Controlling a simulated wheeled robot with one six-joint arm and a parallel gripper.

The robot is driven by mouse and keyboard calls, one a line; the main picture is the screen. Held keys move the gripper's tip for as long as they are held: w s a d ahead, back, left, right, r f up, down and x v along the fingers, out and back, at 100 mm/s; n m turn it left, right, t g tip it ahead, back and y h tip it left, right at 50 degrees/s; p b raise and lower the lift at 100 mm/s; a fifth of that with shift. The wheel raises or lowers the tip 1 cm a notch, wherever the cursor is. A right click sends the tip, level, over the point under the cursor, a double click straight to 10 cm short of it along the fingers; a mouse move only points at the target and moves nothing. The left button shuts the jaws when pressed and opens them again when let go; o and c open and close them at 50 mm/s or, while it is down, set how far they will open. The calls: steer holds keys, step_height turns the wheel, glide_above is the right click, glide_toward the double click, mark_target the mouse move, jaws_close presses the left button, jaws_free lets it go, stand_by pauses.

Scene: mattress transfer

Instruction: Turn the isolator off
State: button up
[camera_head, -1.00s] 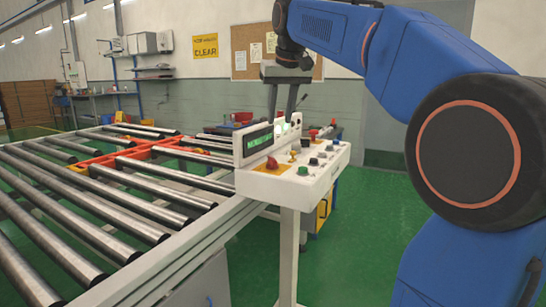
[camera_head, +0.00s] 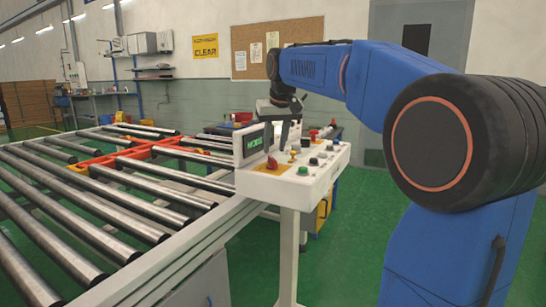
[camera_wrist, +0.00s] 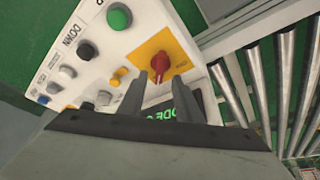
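The isolator is a red rotary knob (camera_head: 271,164) on a yellow plate at the near left end of the white control panel (camera_head: 320,178). In the wrist view the red knob (camera_wrist: 160,64) is upright in the picture, just past my fingertips and roughly in line with the gap between them. My gripper (camera_head: 277,148) is tilted down over the panel, above and behind the knob. In the wrist view my gripper (camera_wrist: 158,82) is open, its two fingers apart with nothing between them. I cannot tell whether a finger touches the knob.
A lit display (camera_head: 253,144) stands beside the knob. A green button (camera_head: 303,171), a yellow one (camera_wrist: 119,76) and several dark buttons share the panel. A roller conveyor (camera_head: 120,215) lies to the left. Green floor is open to the right.

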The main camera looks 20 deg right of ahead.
mark_target(273, 158)
steer(key=shift+x, duration=2.55)
steer(key=shift+c, duration=0.3)
jaws_close()
